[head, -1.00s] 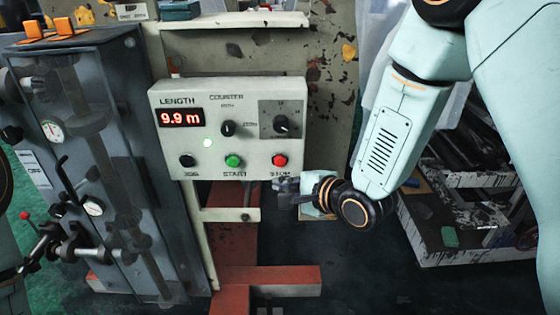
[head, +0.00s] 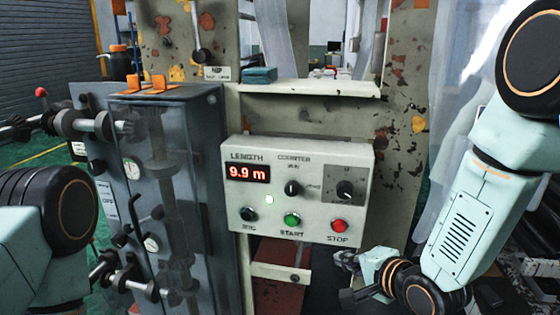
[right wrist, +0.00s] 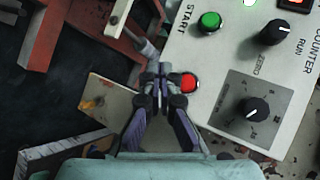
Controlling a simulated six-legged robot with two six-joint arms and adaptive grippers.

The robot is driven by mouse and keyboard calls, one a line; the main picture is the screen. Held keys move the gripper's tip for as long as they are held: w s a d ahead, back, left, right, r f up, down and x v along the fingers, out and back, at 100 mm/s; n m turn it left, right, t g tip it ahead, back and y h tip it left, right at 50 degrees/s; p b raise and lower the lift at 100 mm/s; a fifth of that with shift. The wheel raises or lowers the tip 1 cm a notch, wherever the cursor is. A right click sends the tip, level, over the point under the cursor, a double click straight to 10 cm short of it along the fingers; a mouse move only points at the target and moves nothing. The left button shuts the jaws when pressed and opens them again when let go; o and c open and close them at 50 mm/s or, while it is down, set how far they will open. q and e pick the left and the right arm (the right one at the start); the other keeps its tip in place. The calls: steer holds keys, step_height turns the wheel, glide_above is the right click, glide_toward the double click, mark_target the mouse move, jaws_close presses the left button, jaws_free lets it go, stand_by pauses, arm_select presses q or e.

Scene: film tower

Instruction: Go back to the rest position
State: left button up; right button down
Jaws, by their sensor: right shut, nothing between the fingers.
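My right gripper (head: 347,260) is shut and empty, just below the red STOP button (head: 339,225) of the control box (head: 300,170). In the right wrist view its closed fingertips (right wrist: 161,78) appear right beside the red button (right wrist: 187,82); I cannot tell whether they touch it. The box's display (head: 247,173) reads 9.9 m, and a green START button (head: 291,219) and a black knob (head: 249,213) line its lower edge. A pale dot shows near its middle. My left arm enters at the left edge of the head view; its gripper does not show clearly.
A grey cabinet (head: 205,130) with gauges and projecting handles stands to the left, close to my left arm. A shelf (head: 310,90) runs above the box. A pale bracket (head: 280,272) and red metalwork lie below it.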

steer(key=s+d+f+n+g+h, duration=0.2)
steer(key=s+f+n+g, duration=0.1)
steer(key=s+f+n, duration=0.25)
steer(key=s+d+f+n+g+h, duration=0.1)
steer(key=s+d+f+n+g, duration=0.1)
steer(key=s+f+n, duration=0.35)
steer(key=s+f+g, duration=0.3)
steer(key=s+f, duration=0.2)
steer(key=s, duration=0.7)
steer(key=s+d+f+n+g+h, duration=0.1)
steer(key=s+f+g, duration=0.2)
steer(key=s, duration=0.9)
step_height(320, 180, down, 3)
steer(key=shift+s+d+r+h, duration=0.1)
steer(key=shift+s+d+h, duration=0.05)
steer(key=shift+d+h, duration=0.15)
